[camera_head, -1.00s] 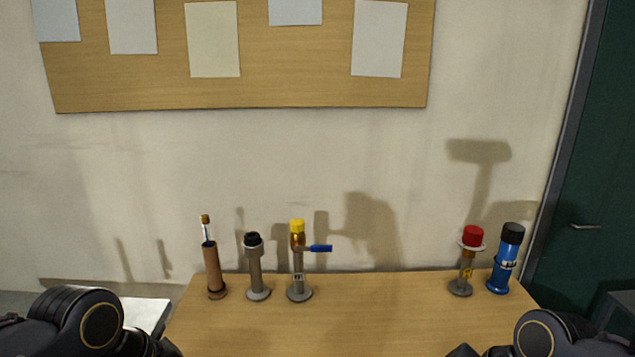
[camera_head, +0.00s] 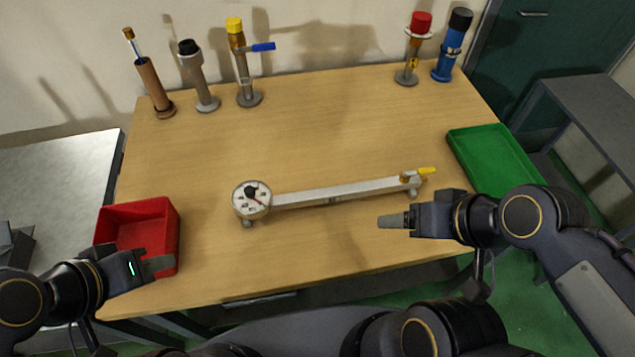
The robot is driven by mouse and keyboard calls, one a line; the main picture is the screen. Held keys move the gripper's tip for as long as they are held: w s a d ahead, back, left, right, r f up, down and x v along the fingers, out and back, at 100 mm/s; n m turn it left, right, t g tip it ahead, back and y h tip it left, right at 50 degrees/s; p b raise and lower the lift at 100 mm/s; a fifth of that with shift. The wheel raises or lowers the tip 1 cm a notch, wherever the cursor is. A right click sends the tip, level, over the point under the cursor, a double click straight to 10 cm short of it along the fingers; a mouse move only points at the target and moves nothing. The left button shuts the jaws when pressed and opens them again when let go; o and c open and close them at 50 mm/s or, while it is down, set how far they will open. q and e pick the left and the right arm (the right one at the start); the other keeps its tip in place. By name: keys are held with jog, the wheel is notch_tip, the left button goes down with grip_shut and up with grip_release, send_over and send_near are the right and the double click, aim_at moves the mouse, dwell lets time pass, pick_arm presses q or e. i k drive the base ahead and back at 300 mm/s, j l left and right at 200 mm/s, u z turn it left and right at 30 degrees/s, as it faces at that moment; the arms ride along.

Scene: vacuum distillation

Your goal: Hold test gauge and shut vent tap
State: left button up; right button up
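A round white-faced gauge (camera_head: 252,198) with a dark centre stands at the left end of a pale metal bar (camera_head: 345,191) on the table. A small tap with a yellow lever (camera_head: 426,171) sits at the bar's right end, its lever pointing right. My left gripper (camera_head: 160,265) is over the front of the red tray, left of the gauge and apart from it. My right gripper (camera_head: 394,220) is in front of the bar's right end, below the yellow lever in the picture, apart from both. Each gripper's fingers show edge-on, so their opening is unclear.
A red tray (camera_head: 172,212) sits at the table's left and a green tray (camera_head: 468,165) at its right. Along the back stand several fittings, including a yellow-capped pipe with a blue lever (camera_head: 262,46) and a blue cylinder (camera_head: 448,58). The table middle behind the bar is clear.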

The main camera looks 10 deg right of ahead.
aim_at(431, 169)
jog(key=k+l+z, duration=0.1)
jog(key=z, duration=0.4)
jog(key=k+l+z, duration=0.15)
jog(key=z, duration=0.35)
jog(key=l, duration=0.1)
